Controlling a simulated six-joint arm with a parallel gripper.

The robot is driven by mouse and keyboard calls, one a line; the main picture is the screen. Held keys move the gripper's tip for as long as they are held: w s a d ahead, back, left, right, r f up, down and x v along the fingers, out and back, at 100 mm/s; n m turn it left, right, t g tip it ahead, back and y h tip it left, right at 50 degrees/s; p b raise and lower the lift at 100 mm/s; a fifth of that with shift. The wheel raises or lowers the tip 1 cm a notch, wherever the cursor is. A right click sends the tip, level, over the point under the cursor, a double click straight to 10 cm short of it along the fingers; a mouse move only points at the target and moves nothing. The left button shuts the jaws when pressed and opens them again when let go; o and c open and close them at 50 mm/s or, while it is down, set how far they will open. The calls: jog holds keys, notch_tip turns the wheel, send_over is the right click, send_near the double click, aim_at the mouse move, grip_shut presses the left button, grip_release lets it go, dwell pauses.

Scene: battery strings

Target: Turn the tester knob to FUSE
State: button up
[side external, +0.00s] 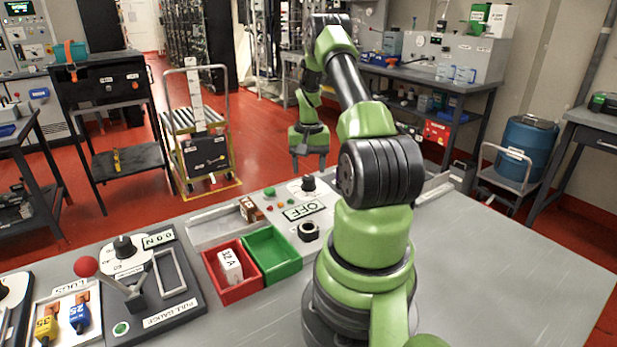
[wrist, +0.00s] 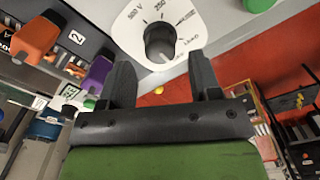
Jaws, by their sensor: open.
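The tester knob (side external: 308,183) is a dark knob on a white round dial on the light panel, beyond an OFF sign (side external: 304,210). In the wrist view the knob (wrist: 160,42) sits on its white dial (wrist: 128,36), with markings that look like 500 V and 250; I cannot read FUSE or tell the pointer's setting. My gripper (side external: 309,164) points down above the knob, apart from it. In the wrist view my gripper (wrist: 160,60) is open and empty, with the knob beyond and between its two fingertips.
A red bin (side external: 222,290) with a white labelled block and a green bin (side external: 290,262) stand nearer the camera. A black socket (side external: 309,231) is by the sign. A second knob (side external: 124,246) and a red-ball lever (side external: 86,267) are at left. The bench at right is clear.

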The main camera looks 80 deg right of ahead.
aim_at(309, 177)
dwell(0.3)
jog(key=shift+f, duration=1.75)
jog(key=c, duration=0.8)
jog(key=shift+o, duration=0.2)
jog(key=n, duration=0.4)
jog(key=shift+n, duration=0.9)
